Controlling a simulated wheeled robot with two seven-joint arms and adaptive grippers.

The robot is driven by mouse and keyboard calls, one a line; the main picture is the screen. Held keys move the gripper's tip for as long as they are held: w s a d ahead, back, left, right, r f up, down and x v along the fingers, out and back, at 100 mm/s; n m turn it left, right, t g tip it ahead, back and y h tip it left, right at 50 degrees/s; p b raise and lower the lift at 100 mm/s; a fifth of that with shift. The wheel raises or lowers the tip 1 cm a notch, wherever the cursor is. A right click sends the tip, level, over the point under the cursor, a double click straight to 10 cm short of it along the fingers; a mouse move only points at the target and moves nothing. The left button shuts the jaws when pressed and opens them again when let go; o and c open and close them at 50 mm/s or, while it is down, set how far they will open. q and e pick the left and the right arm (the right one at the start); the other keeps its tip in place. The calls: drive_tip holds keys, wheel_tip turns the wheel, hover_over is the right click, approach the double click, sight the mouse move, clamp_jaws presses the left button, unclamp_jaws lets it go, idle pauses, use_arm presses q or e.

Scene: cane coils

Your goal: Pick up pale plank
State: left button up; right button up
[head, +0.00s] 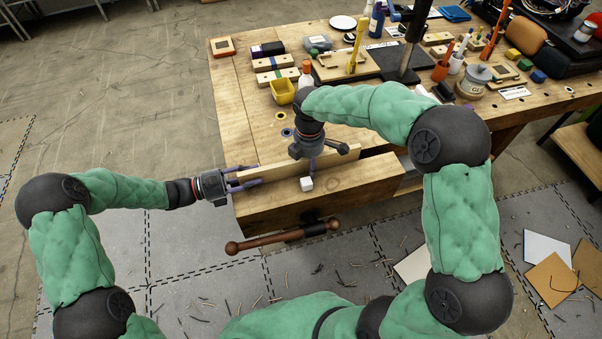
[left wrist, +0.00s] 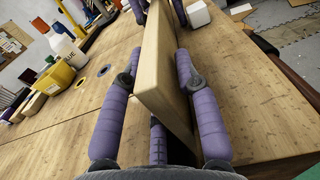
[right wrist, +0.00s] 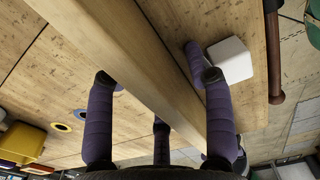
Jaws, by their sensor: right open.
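The pale plank (head: 262,164) stands on its long edge at the front of the workbench, beside the thick front vise jaw (head: 345,192). My left gripper (head: 249,177) is at the plank's left end. In the left wrist view the plank (left wrist: 166,75) lies between its purple fingers, with a gap visible on the left side. My right gripper (head: 313,166) points down over the plank's middle. In the right wrist view the plank (right wrist: 140,75) runs between its spread fingers. Both grippers are open and hold nothing. The plank's lower edge is partly hidden.
A small white block (head: 307,184) sits on the vise jaw close to my right gripper. A yellow bin (head: 282,91) and a bottle (head: 306,74) stand behind. The vise handle (head: 282,236) sticks out in front.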

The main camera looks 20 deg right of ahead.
sight(249, 170)
use_arm(q)
clamp_jaws()
use_arm(e)
drive_tip(key=c, duration=0.6)
clamp_jaws()
use_arm(q)
drive_tip(key=shift+r, duration=0.2)
use_arm(e)
drive_tip(key=shift+r, duration=0.2)
